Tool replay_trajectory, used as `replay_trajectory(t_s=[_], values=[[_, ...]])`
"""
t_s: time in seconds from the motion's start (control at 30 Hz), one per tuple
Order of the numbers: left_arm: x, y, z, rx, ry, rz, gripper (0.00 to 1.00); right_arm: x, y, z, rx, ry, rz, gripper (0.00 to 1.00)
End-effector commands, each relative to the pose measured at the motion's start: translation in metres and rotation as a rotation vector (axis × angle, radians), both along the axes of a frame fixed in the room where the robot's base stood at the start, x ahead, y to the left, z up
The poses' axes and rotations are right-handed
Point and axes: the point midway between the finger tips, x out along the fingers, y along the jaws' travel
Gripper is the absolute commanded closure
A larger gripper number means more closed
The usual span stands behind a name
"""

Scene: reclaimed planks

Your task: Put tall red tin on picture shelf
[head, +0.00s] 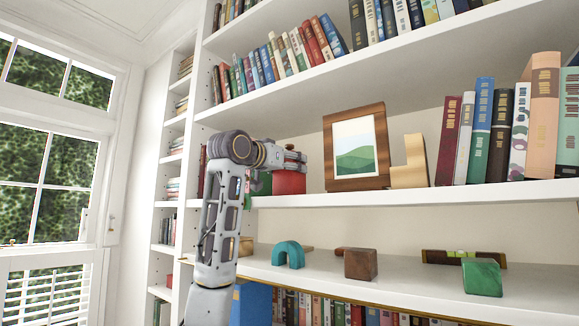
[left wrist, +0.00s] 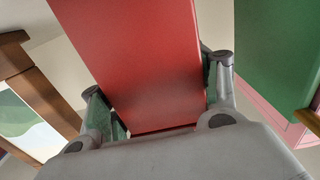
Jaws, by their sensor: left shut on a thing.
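The tall red tin (head: 289,183) is at the left part of the picture shelf (head: 420,194), left of the framed picture. Its base looks level with the shelf; I cannot tell whether it touches. My left gripper (head: 292,157) is shut on the tin from above and hides its top. In the left wrist view the red tin (left wrist: 135,60) sits between the two fingers of my left gripper (left wrist: 160,95). The framed picture (head: 356,148) stands right of the tin; its wooden frame also shows in the left wrist view (left wrist: 40,85). My right gripper is not in view.
A green object (head: 262,184) stands close left of the tin, partly hidden by my arm. A tan block (head: 409,165) and a row of books (head: 500,130) stand farther right. The lower shelf holds a teal arch (head: 288,254), a brown cube (head: 361,264) and a green block (head: 482,277).

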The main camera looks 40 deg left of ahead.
Motion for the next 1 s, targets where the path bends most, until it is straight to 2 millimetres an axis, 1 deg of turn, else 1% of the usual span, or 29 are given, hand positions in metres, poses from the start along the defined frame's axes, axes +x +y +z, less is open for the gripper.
replay_trajectory(t_s=[0.23,0.43,0.47,0.6,1.0], values=[[-0.0014,0.0,0.0021,0.0,-0.006,0.0,0.87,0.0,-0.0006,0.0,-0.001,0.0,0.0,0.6],[-0.0014,0.0,-0.0011,0.001,-0.006,0.0,0.87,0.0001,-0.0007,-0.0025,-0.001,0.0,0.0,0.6],[0.0,0.0001,-0.0027,0.0,0.0,0.0,0.34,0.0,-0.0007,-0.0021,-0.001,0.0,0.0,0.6],[0.0,0.0001,-0.0024,0.0,0.0,0.0,0.16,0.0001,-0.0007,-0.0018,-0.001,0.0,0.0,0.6],[0.0,0.0001,-0.0019,0.0,0.0,0.0,0.16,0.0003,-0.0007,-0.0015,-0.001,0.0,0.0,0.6]])
